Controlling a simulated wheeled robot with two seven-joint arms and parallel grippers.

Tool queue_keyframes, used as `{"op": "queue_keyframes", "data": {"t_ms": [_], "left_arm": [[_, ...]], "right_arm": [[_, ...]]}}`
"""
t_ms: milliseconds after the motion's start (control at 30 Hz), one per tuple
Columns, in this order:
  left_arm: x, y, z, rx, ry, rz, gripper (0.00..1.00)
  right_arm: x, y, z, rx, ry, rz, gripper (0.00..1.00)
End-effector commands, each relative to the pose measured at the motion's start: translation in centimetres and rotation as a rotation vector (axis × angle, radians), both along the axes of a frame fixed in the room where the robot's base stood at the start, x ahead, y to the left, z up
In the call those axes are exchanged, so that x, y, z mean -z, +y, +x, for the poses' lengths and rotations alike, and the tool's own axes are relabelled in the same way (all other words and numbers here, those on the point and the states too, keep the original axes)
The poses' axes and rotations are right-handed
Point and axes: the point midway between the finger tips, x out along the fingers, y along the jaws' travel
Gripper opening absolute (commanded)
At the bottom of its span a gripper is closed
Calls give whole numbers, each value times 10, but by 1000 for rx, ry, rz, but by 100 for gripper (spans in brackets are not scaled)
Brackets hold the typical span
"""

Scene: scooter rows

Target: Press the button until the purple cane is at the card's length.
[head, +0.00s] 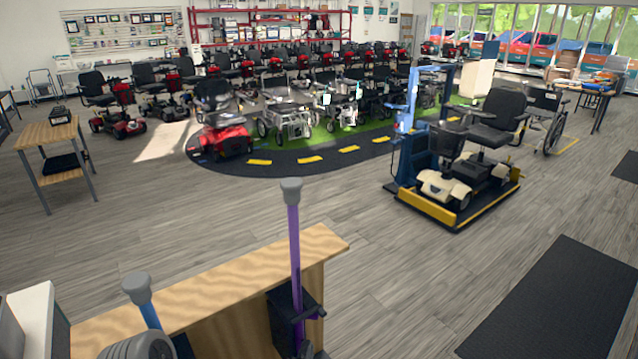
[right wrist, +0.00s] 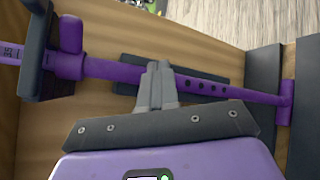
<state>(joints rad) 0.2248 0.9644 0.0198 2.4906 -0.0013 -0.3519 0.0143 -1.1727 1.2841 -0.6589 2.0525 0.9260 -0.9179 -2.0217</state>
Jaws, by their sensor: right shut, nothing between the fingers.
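The purple cane (head: 294,250) stands upside down in the head view, grey rubber tip up, in a black holder (head: 285,302) at the wooden counter. In the right wrist view the cane (right wrist: 110,71) runs across the picture, with several adjustment holes, a purple collar and a scale at the left end. My right gripper (right wrist: 157,70) is shut and empty, its grey fingertips at the shaft just left of the holes. I cannot tell whether they touch it. The button is not clearly visible; the fingers may hide it. I cannot make out the card. My left gripper is not in view.
A blue cane (head: 150,314) with a grey tip stands left of the purple one. The wooden counter (head: 225,285) borders the workspace. A scooter on a yellow-edged lift (head: 430,207) and a dark mat (head: 555,305) lie beyond, with open floor between.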

Motion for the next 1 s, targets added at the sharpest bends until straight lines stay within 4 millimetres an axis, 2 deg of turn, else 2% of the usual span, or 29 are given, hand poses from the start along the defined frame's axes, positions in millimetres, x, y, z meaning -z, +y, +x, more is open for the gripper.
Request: {"op": "queue_keyframes", "data": {"t_ms": [333, 800, 1000], "left_arm": [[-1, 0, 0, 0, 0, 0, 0], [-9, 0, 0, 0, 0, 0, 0], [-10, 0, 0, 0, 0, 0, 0]], "right_arm": [[2, -5, -5, 5, 6, -2, 0], [3, -32, -42, 5, 7, -4, 0], [3, -39, -50, 6, 7, -2, 0]]}}
